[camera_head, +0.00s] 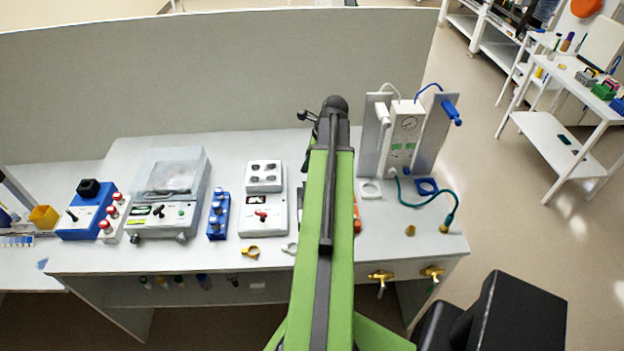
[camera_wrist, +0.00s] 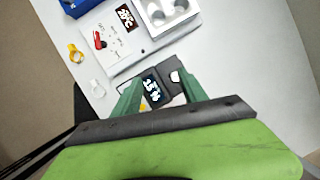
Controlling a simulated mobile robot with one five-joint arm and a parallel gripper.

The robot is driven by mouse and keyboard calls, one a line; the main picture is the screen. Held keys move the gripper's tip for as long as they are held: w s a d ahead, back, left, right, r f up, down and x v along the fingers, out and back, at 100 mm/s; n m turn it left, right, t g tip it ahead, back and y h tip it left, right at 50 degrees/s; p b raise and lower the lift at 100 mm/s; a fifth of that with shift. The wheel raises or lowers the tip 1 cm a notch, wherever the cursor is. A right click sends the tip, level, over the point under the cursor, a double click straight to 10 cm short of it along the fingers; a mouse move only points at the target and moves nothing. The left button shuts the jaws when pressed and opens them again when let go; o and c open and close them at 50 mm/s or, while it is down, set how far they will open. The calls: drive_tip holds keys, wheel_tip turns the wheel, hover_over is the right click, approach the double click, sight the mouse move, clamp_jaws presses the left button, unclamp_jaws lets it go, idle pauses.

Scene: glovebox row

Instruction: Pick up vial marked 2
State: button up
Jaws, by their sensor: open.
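No number 2 can be read on any vial in either view. In the head view, several red-capped vials (camera_head: 117,197) stand in a pale rack at the left of the bench. A blue rack (camera_head: 214,231) with several blue-topped vials (camera_head: 218,206) stands near the bench's middle. In the wrist view my gripper (camera_wrist: 160,88) has its two green fingers apart, with a dark device with a lit display (camera_wrist: 152,90) beyond and between them. I cannot tell whether they touch it. In the head view my green arm hides part of the bench.
A balance (camera_head: 170,190) and a white device with a red knob (camera_head: 263,216) stand on the bench. A yellow clip ring (camera_head: 250,252) lies at the front edge. A gauge unit (camera_head: 405,130) with a teal hose stands at right. Brass taps (camera_head: 381,277) stick out in front.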

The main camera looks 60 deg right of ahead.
drive_tip(key=s+d+r+m, duration=0.2)
drive_tip(key=s+d+m, duration=0.2)
drive_tip(key=s+d, duration=0.15)
drive_tip(key=shift+n+t+h, duration=0.3)
drive_tip(key=b+x, duration=0.3)
drive_tip(key=x, duration=0.1)
drive_tip(key=b+x, duration=0.4)
drive_tip(key=a+b+x, duration=0.1)
drive_tip(key=b+x, duration=0.3)
drive_tip(key=shift+f, duration=0.45)
drive_tip(key=b+x, duration=0.5)
drive_tip(key=shift+s+a+f, duration=0.1)
drive_tip(key=shift+a+f, duration=0.1)
drive_tip(key=shift+a, duration=0.05)
drive_tip(key=shift+r, duration=0.15)
drive_tip(key=shift+c, duration=0.2)
clamp_jaws()
